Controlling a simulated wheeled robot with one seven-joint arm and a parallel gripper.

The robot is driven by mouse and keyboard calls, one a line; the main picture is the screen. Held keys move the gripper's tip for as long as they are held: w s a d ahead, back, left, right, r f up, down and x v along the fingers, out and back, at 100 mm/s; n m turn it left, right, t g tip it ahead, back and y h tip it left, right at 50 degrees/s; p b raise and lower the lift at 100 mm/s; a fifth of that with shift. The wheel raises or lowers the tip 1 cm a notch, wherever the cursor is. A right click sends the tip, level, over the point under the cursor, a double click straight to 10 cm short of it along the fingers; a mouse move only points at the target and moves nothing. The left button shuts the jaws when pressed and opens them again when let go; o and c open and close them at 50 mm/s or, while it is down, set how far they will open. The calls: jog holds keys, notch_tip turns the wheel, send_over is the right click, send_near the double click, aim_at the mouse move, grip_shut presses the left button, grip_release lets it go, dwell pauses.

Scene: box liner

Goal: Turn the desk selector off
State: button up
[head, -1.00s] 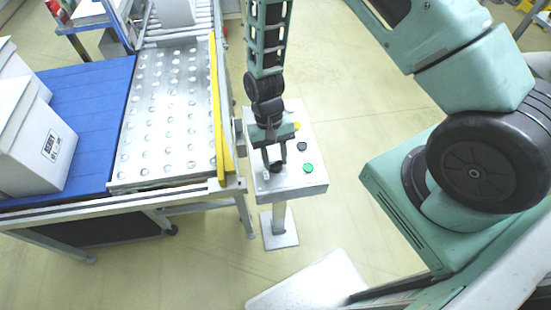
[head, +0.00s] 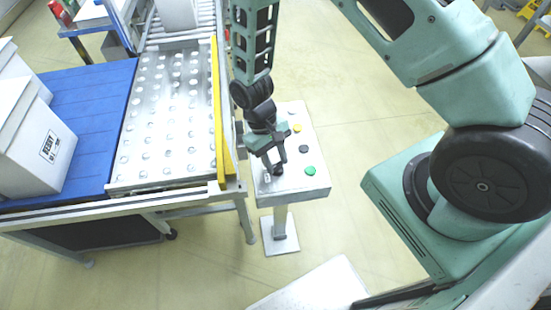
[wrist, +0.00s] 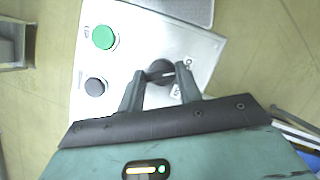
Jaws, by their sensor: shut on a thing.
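The desk selector is a dark round knob (wrist: 160,71) on the light metal control desk (head: 308,186). In the head view the knob (head: 278,169) is partly covered by my fingers at the desk's left front. My gripper (wrist: 163,80) is shut on the knob, with one finger on each side of it in the wrist view. In the head view my gripper (head: 274,160) reaches down to the knob and is tilted. Small lettering beside the knob is partly hidden by a finger and too small to read.
A green button (head: 310,171), a black button (head: 303,149) and a yellow button (head: 297,128) sit on the desk right of my gripper. A yellow guard rail (head: 219,110) and ball-topped conveyor (head: 165,110) stand close left. White boxes (head: 30,140) rest on the blue belt (head: 95,110).

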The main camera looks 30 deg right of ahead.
jog(key=o, duration=1)
jog(key=b+v, duration=0.4)
jog(key=v, duration=1.3)
jog(key=shift+w+r+b, duration=0.2)
jog(key=shift+b, duration=0.1)
jog(key=s+a+r+n+t+b, duration=0.1)
jog(key=s, duration=0.5)
jog(key=s+a+r+n+t+y+b, duration=0.1)
jog(key=s+a+n+b, duration=0.1)
jog(key=s, duration=0.5)
jog(key=s+a+r+n+t+b, duration=0.1)
jog(key=s+a+n+t, duration=0.1)
jog(key=s, duration=0.5)
jog(key=shift+s+y+b, duration=0.2)
jog(key=shift+y+b, duration=0.1)
jog(key=shift+b, duration=0.05)
